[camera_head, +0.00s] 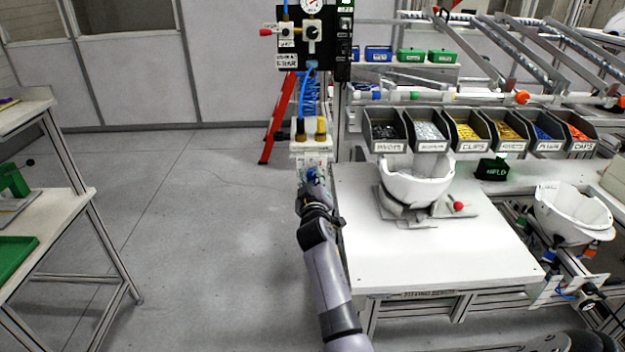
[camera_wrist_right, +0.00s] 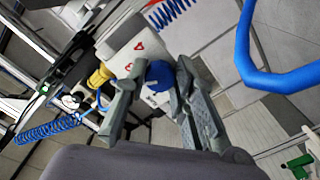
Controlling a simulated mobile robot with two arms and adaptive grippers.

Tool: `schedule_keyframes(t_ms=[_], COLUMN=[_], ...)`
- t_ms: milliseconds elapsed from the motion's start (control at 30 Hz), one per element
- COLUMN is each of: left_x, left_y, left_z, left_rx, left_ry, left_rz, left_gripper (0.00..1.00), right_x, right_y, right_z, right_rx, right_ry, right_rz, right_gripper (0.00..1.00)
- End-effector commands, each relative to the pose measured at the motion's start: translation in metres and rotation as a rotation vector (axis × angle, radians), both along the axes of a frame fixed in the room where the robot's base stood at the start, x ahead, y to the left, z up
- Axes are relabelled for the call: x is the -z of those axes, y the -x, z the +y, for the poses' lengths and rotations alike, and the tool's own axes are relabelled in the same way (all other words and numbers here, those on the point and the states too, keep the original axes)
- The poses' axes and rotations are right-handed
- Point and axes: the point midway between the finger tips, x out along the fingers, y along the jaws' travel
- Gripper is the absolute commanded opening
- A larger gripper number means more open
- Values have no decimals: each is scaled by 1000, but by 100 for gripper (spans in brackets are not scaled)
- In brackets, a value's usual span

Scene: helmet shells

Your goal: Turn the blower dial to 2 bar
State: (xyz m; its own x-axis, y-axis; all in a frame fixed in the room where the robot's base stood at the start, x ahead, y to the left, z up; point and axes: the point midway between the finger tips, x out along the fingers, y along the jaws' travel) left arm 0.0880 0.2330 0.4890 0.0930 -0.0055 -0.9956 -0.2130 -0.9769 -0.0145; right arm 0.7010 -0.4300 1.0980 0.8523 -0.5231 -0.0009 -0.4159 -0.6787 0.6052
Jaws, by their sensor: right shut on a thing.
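The blower dial, a round blue knob (camera_wrist_right: 160,75) with a white pointer mark, sits on a white box (camera_wrist_right: 124,32) with red marks in the right wrist view. The two grey fingers of my right gripper (camera_wrist_right: 160,82) are around the dial, one on each side, shut on it. In the head view my right gripper (camera_head: 313,186) is at the lower end of the white blower stand, and it mostly hides the blue dial (camera_head: 311,173). The dial's scale is too small to read. My left gripper is not in view.
A black panel (camera_head: 290,55) with a gauge (camera_head: 312,5) and red-handled valve (camera_head: 268,32) stands above. A red ladder (camera_head: 280,118) is behind. The white bench (camera_head: 430,255) with a helmet shell (camera_head: 415,180) is close on the right. Floor at left is clear.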

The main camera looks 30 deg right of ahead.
Motion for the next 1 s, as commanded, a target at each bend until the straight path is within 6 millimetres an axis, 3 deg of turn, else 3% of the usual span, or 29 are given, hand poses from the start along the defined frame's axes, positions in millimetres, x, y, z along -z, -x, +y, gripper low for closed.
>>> schedule_keyframes(t_ms=[500,1000], left_x=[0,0], left_y=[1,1], left_z=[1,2], left_rx=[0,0], left_ry=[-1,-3], left_rz=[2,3], left_gripper=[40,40], right_x=[0,0], right_y=[0,0], right_z=[1,1], right_rx=[-3,-4], right_ry=[323,404], right_rz=[196,248], right_gripper=[0,0])
